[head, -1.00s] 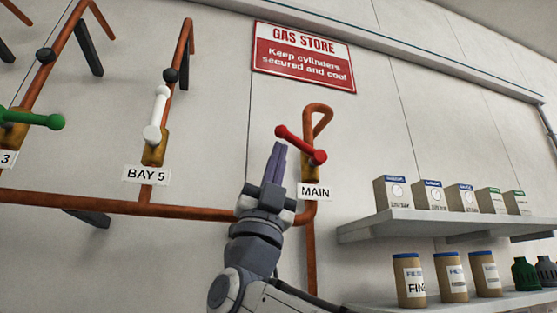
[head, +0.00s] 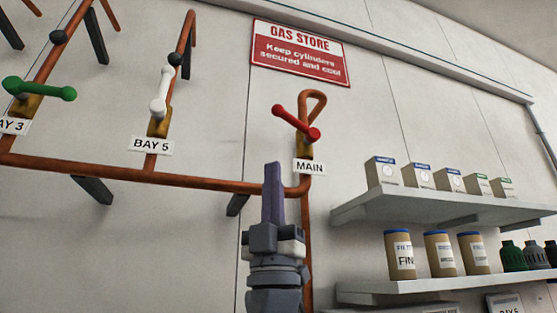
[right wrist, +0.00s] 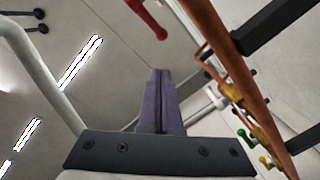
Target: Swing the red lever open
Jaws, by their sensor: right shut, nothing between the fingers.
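The red lever (head: 295,124) sits on the brass valve of the copper pipe above the MAIN label (head: 309,167). It slants from upper left to lower right, across the pipe line. Its red end also shows at the top of the right wrist view (right wrist: 148,18). My right gripper (head: 273,166) is below and left of the lever, pointing up, apart from it. Its purple fingers (right wrist: 160,72) are together with nothing between them. My left gripper is in neither view.
A white lever (head: 161,92) stands at BAY 5 and a green lever (head: 40,89) at BAY 3. A copper pipe (head: 100,173) runs across the wall behind my gripper. Shelves (head: 440,208) with boxes and tubs are at the right.

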